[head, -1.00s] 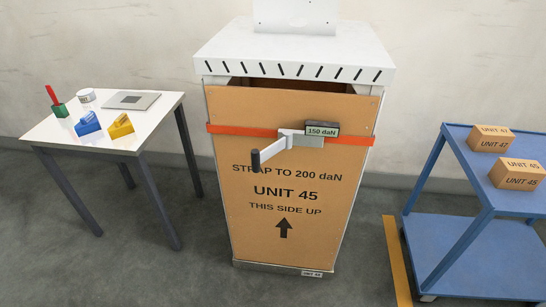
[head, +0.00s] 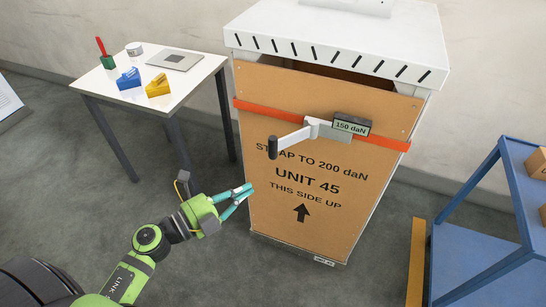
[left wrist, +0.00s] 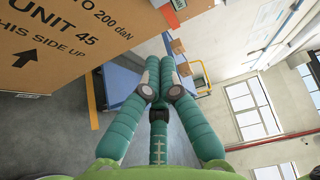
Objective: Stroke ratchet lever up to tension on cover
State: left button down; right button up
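A cardboard cover (head: 300,225) marked "UNIT 45" and "STRAP TO 200 daN" stands in a white frame. An orange strap (head: 270,108) crosses its upper front. A grey ratchet lever (head: 294,138) with a black grip (head: 272,147) sticks out to the left from the strap, and the readout (head: 351,126) beside it shows 150 daN. My left gripper (head: 249,188) is below and left of the grip, apart from it, beside the cover's left edge. Its teal fingers are drawn together and empty; they fill the middle of the left wrist view (left wrist: 160,68). My right gripper is not in view.
A white side table (head: 190,86) at the left holds a red-handled tool, a roll, blue and yellow blocks and a grey plate. A blue cart (head: 480,260) with boxes stands at the right. The floor in front of the cover is clear apart from my arm.

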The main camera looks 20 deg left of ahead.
pick_arm(q)
jog(key=w+d+p, duration=0.2)
jog(key=w+p, duration=0.1)
jog(key=w, duration=0.8)
jog(key=shift+w+d, duration=0.25)
jog(key=shift+d, duration=0.15)
